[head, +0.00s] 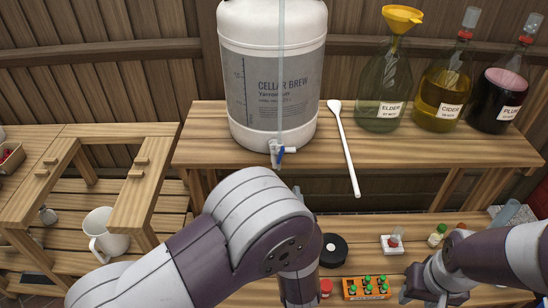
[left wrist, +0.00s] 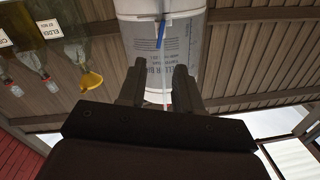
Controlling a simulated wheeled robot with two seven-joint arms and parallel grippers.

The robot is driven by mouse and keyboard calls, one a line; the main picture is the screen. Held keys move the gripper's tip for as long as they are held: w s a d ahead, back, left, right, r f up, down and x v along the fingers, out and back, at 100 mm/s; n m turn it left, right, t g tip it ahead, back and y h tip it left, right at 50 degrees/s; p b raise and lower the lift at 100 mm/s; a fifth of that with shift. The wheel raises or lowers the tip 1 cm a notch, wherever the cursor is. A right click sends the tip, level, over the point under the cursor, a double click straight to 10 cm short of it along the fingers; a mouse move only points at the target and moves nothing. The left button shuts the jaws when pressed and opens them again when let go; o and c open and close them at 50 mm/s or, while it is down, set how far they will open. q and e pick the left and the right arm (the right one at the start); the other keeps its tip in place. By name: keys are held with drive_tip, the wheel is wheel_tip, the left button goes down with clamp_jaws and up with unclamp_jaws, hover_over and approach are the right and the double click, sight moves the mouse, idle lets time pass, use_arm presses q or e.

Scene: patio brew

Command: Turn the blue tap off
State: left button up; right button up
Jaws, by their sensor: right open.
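The white fermenter (head: 240,90) labelled "CELLAR BREW" stands on the wooden shelf. The blue tap (head: 281,154) is low on its front, its blue lever pointing roughly downward in the head view. The blue lever also shows in the left wrist view (left wrist: 160,36), beyond my left fingers. My left gripper (left wrist: 158,72) is open and empty, apart from the tap, with the fermenter behind the gap. In the head view my left arm covers the area below the tap, and the left fingers are hidden. My right gripper (head: 427,296) is open at the lower right, far from the tap.
A long white spoon (head: 344,150) lies over the shelf edge. Glass bottles (head: 446,95) stand at right, one with a yellow funnel (head: 402,16). A white mug (head: 103,235) is at left. A crate of small green-capped bottles (head: 366,288) and a black roll (head: 333,249) sit below.

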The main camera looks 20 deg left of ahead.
sight(281, 156)
use_arm(q)
drive_tip(key=x, duration=1.2)
drive_tip(key=shift+w, duration=0.1)
clamp_jaws()
